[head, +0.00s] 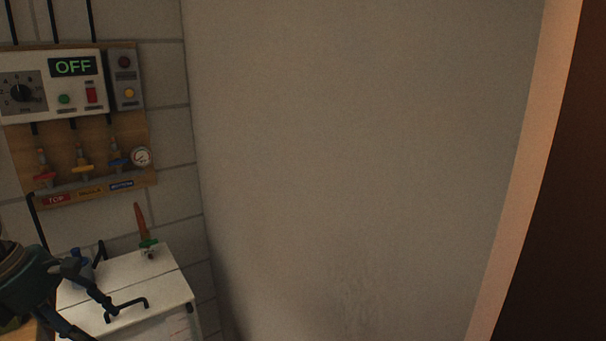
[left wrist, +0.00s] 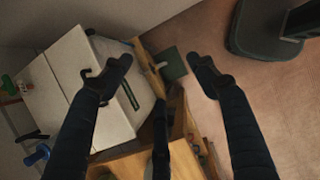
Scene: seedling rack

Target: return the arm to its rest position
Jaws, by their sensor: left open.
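My left gripper (head: 102,322) is at the lower left of the head view, partly cut off by the frame edge, over the front of a white cabinet. In the left wrist view the gripper (left wrist: 160,72) has its two dark fingers spread wide apart with nothing between the tips. My right gripper is in neither view.
The white cabinet (head: 150,282) with a black handle also shows in the left wrist view (left wrist: 66,75), close to the left finger. Wooden furniture (left wrist: 128,160) lies below the gripper. A control panel (head: 70,85) reading OFF hangs on the wall above valves. Floor (left wrist: 265,100) shows at right.

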